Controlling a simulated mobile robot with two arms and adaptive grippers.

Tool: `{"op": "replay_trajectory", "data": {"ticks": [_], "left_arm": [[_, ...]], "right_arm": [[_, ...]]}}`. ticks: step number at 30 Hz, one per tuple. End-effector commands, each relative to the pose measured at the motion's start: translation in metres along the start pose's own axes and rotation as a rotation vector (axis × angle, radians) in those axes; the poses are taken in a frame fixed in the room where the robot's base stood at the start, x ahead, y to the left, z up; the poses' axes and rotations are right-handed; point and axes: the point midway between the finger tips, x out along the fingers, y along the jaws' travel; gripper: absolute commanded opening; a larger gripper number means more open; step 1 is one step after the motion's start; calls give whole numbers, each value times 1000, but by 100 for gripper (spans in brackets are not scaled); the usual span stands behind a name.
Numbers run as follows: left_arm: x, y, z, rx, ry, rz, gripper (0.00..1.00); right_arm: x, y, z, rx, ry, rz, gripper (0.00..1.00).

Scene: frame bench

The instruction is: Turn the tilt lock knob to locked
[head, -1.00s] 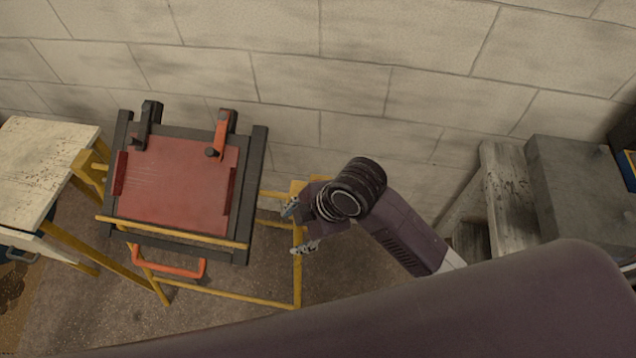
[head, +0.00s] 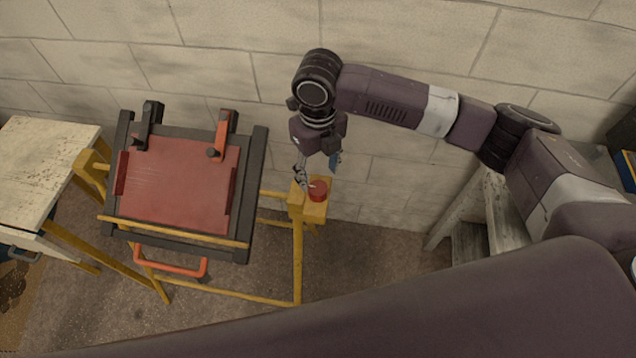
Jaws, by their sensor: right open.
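The tilt lock knob (head: 318,190) is a small round red knob on a yellow bracket at the right side of the yellow frame (head: 297,252). My right gripper (head: 319,173) is just above the knob, pointing down, with its fingers spread. The gap between fingers and knob is small, and I cannot tell whether they touch it. The knob's marking is too small to read. The tilting frame with its red panel (head: 178,185) and dark rails stands left of the knob. My left gripper is not in view.
A pale worktable (head: 40,170) stands at the far left. An orange handle (head: 170,268) sticks out at the front of the frame. A block wall (head: 420,60) is close behind. A worn wooden bench (head: 497,205) is at the right, partly behind my arm.

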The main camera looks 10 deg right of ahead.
Motion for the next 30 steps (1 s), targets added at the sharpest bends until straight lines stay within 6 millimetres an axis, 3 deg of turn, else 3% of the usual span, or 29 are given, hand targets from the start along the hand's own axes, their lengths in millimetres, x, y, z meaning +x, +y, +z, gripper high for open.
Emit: {"op": "replay_trajectory", "data": {"ticks": [10, 21, 30], "left_arm": [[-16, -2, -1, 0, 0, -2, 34], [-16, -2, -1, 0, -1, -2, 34], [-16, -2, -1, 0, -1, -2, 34]], "right_arm": [[51, 1, -1, 1, 1, 1, 51], [61, 1, 0, 1, -2, 0, 51], [60, 1, 0, 1, -2, 0, 20]]}}
